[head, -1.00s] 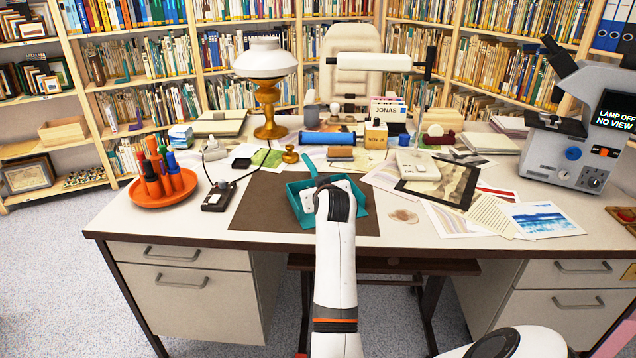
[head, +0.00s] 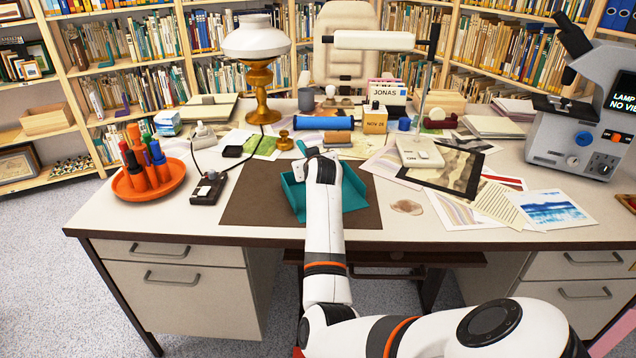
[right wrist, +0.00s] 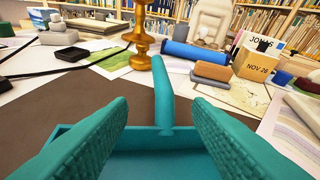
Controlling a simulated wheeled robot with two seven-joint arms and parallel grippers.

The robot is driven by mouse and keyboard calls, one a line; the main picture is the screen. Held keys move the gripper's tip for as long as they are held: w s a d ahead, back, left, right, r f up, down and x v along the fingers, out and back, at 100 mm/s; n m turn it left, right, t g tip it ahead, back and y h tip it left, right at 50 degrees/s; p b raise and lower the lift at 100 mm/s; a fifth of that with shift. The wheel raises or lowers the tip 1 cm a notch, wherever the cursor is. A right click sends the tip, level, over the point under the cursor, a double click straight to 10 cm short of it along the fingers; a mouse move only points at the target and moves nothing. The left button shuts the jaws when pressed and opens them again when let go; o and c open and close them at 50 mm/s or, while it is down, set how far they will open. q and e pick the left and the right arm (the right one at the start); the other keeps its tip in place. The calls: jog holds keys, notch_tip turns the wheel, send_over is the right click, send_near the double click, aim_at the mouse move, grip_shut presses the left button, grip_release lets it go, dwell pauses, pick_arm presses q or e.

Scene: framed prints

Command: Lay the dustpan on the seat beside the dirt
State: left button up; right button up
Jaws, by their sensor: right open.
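A teal dustpan (head: 296,203) lies on the brown desk mat, its handle pointing to the back of the desk. My right gripper (right wrist: 162,107) is over the dustpan, open, with its teal ribbed fingers apart. In the right wrist view the dustpan's handle (right wrist: 162,95) stands between and beyond the fingertips, with gaps on both sides. In the head view my wrist hides the fingers and part of the pan. A pale brown patch (head: 407,206) lies on the desk right of the mat; I cannot tell whether it is the dirt. The chair's seat is hidden behind the desk. My left gripper is out of view.
The brown mat (head: 250,205) has bare room left of the dustpan. A blue roll (head: 324,123) and brass stamp (head: 285,141) lie behind it. A chair (head: 343,62) stands behind.

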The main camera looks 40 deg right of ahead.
jog(key=shift+w+d+f+b, duration=0.4)
jog(key=shift+w+d+f, duration=0.7)
jog(key=shift+w+d, duration=0.2)
jog(key=shift+w, duration=0.05)
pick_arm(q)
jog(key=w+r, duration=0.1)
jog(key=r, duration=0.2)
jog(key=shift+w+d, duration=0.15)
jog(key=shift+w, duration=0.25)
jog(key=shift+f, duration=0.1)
pick_arm(e)
grip_shut()
